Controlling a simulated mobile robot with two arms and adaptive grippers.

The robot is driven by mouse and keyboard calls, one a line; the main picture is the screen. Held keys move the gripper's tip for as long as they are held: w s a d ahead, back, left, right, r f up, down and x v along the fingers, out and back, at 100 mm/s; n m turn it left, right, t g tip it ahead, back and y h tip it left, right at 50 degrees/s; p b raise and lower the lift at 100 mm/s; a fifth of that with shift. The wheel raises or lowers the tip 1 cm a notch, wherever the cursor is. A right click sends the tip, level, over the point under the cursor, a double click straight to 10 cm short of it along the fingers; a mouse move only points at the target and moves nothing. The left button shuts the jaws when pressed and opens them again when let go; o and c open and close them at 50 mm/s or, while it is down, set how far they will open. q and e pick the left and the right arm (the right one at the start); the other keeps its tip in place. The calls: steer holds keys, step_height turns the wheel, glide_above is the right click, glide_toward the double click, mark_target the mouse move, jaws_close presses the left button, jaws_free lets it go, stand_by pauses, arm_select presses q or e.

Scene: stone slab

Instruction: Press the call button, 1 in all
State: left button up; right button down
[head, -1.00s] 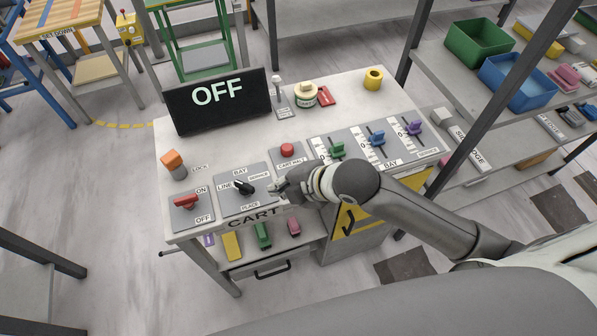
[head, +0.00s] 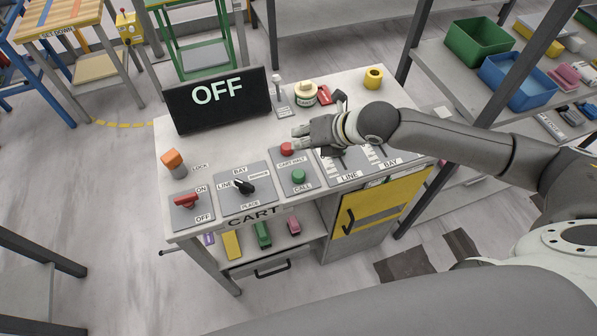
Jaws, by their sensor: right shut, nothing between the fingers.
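The green call button (head: 298,175) sits on a grey panel in the middle of the stone slab, with the label CALL below it. The red cart halt button (head: 287,149) is just behind it on the same panel. My right gripper (head: 297,139) is shut and empty. In the picture its fingertips appear just above and right of the red button, beyond the green button. I cannot tell how high it is above the slab. My left gripper is not in view.
A black screen (head: 218,102) reading OFF stands at the back left. A red switch (head: 186,201), a black selector knob (head: 243,187) and an orange lock knob (head: 173,160) are on the left.

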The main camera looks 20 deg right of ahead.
steer(key=shift+f, duration=0.15)
steer(key=b, duration=0.8)
glide_above(301, 171)
step_height(301, 171, down, 7)
steer(key=shift+w+r, duration=0.1)
steer(key=shift+f, duration=0.85)
steer(key=shift+f, duration=0.2)
steer(key=shift+f, duration=0.2)
